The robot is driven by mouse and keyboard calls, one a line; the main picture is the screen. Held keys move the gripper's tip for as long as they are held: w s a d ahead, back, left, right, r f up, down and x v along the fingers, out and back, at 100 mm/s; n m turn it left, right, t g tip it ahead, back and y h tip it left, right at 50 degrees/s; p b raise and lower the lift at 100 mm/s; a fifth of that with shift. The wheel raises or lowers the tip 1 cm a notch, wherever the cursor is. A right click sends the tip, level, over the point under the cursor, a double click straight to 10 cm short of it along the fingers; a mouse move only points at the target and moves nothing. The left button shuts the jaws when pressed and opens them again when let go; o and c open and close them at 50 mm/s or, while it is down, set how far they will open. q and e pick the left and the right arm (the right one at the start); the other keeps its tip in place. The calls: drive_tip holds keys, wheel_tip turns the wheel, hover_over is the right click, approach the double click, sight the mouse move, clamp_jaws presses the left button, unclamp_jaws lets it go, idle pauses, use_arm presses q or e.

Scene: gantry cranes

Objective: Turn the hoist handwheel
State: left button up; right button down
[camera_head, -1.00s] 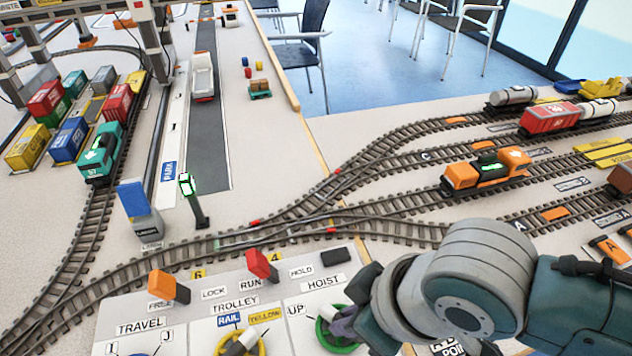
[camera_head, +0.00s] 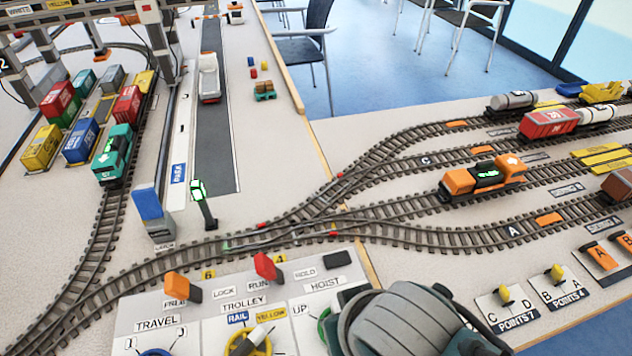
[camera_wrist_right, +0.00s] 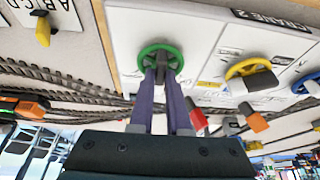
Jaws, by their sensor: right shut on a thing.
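The hoist handwheel (camera_wrist_right: 179,56) is a green ring on the white control panel (camera_wrist_right: 195,25) in the right wrist view. A dark grip piece crosses its middle. My right gripper (camera_wrist_right: 160,74) has its two purple fingers shut on this piece, within the ring. In the head view only a left sliver of the green handwheel (camera_head: 323,321) shows, below the HOIST label. My right wrist and arm cover the rest of it and the fingers. My left gripper is in neither view.
The yellow trolley handwheel (camera_head: 262,341) is left of the hoist wheel, with the blue travel wheel (camera_head: 155,352) beyond. Orange (camera_head: 176,285) and red (camera_head: 265,266) levers and a black one (camera_head: 338,259) stand behind. Yellow points levers (camera_head: 502,293) are to the right.

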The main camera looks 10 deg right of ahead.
idle(0.3)
drive_tip(key=c, duration=0.9)
unclamp_jaws()
drive_tip(key=shift+s+r+p, duration=0.1)
drive_tip(key=shift+r+p, duration=0.2)
drive_tip(key=shift+r, duration=0.1)
drive_tip(key=shift+p+v, duration=1.85)
drive_tip(key=shift+v, duration=2.65)
drive_tip(key=shift+o, duration=0.2)
drive_tip(key=shift+s, duration=0.1)
